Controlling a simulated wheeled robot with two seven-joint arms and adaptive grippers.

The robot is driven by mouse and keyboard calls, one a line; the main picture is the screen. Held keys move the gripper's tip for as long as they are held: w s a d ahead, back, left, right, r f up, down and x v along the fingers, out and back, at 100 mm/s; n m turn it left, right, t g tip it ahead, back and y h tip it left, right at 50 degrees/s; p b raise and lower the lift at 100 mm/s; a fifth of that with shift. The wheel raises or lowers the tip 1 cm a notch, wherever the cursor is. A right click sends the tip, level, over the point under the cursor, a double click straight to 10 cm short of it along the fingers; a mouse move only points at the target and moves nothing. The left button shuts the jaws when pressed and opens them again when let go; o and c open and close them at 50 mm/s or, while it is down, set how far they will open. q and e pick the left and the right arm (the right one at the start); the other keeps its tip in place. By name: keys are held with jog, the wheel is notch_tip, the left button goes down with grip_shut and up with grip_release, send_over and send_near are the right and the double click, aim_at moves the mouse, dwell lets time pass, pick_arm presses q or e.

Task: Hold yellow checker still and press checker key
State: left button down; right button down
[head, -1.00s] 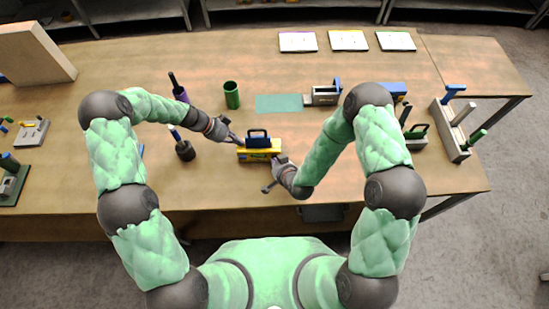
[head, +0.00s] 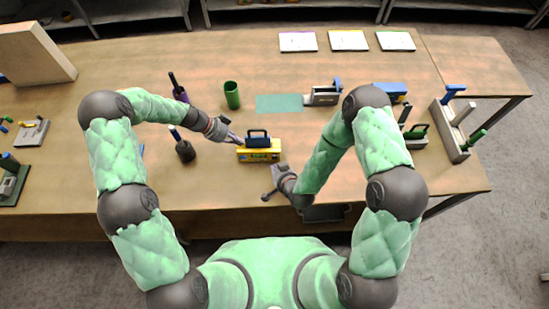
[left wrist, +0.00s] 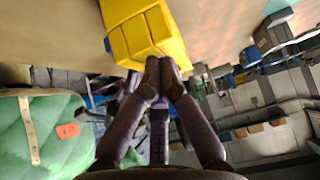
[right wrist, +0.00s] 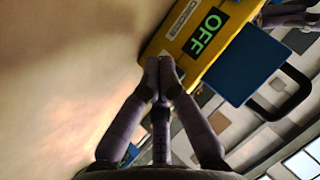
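The yellow checker (head: 258,156) stands mid-table, with a blue block (head: 258,142) and dark loop handle on it. In the right wrist view the checker (right wrist: 188,25) shows a lit green "OFF" display (right wrist: 206,31) on its face. I cannot make out a separate key. My left gripper (head: 238,141) is shut and empty at the checker's left end; in the left wrist view its tips (left wrist: 163,75) are against or just before the yellow end (left wrist: 150,35). My right gripper (head: 270,186) is shut and empty in front of the checker, apparently apart from it; its tips show in its wrist view (right wrist: 163,72).
A green cup (head: 232,95), a purple-based tool (head: 179,92) and a dark round-based tool (head: 185,150) stand to the left. A teal mat (head: 279,103) lies behind the checker. A rack (head: 452,131) stands at right. The table in front is clear.

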pick_arm(q)
jog(key=shift+s+f, duration=0.1)
jog(key=shift+f, duration=0.05)
pick_arm(e)
jog(key=shift+s+a, duration=0.1)
jog(key=shift+s, duration=2.45)
pick_arm(q)
jog(key=shift+r, duration=0.6)
pick_arm(e)
jog(key=shift+w, duration=0.1)
pick_arm(q)
jog(key=shift+r+p, duration=0.3)
jog(key=shift+r, duration=2.75)
pick_arm(e)
jog(key=shift+r, duration=0.3)
pick_arm(q)
jog(key=shift+f, duration=0.1)
